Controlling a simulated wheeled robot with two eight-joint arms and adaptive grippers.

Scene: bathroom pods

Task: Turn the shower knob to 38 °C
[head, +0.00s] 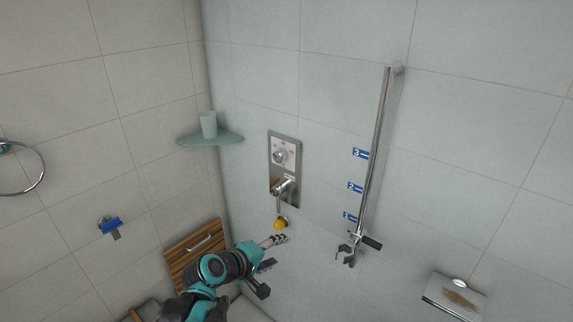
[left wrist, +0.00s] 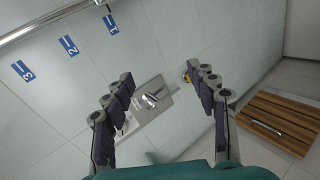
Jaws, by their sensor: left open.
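A metal shower control plate (head: 285,196) is on the wall at the middle of the head view. A round knob (head: 281,156) with small coloured marks is on its upper part; its setting is too small to read. A chrome lever or spout (head: 284,185) sticks out below it. My left gripper (head: 276,252) is open and empty, below the plate and apart from it. In the left wrist view the plate (left wrist: 159,113) and the chrome part (left wrist: 155,96) show between the open fingers. The knob is partly behind a finger there. My right gripper is not in view.
A yellow round fitting (head: 281,224) sits just above my left gripper. A vertical rail (head: 374,150) with a clamp holder (head: 357,241) and blue number labels (head: 355,187) is to the right. A corner shelf (head: 211,138) with a cup (head: 208,124) is upper left. A wooden seat (head: 190,255) is low left.

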